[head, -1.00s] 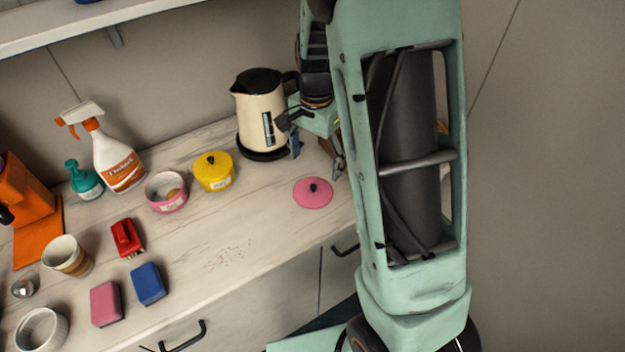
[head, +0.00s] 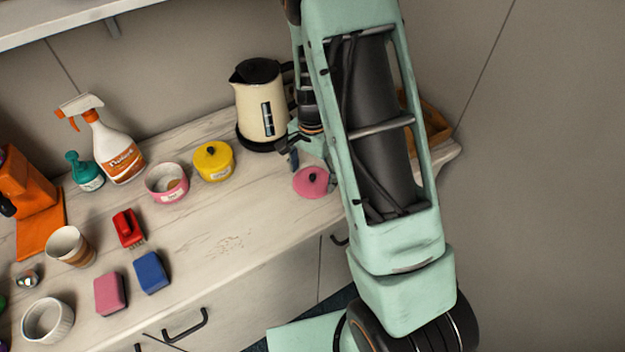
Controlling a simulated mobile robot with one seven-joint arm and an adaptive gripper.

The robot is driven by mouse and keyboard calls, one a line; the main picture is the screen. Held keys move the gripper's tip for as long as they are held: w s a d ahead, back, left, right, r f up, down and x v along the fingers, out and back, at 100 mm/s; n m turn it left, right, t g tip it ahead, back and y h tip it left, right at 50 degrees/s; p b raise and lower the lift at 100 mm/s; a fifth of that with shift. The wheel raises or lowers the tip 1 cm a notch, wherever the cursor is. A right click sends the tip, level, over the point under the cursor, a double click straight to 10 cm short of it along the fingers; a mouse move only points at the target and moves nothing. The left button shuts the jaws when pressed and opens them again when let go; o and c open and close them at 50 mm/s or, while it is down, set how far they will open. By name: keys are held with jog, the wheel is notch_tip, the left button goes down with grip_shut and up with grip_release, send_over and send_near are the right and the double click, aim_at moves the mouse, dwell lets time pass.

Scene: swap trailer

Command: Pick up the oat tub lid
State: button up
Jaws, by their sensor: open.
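The pink round lid with a dark knob (head: 310,184) lies flat on the counter, right of the yellow tub; it matches the open pink tub (head: 166,196), which has light brown contents. My gripper (head: 312,166) is open and empty, just behind and above the lid in the picture. One dark finger shows at its left; the other is mostly hidden by my arm, which also covers the lid's right edge. I cannot tell the exact height of the fingers above the lid.
A cream kettle (head: 260,105) stands close behind my gripper. A yellow lidded tub (head: 213,166) is left of the lid. A spray bottle (head: 117,150), a red brush (head: 128,228) and sponges (head: 151,272) stand further left. The counter front of the lid is clear.

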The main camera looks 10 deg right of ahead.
jog(key=shift+c, duration=0.5)
jog(key=shift+s, duration=0.2)
jog(key=c, duration=2)
jog(key=shift+f, duration=0.1)
grip_shut()
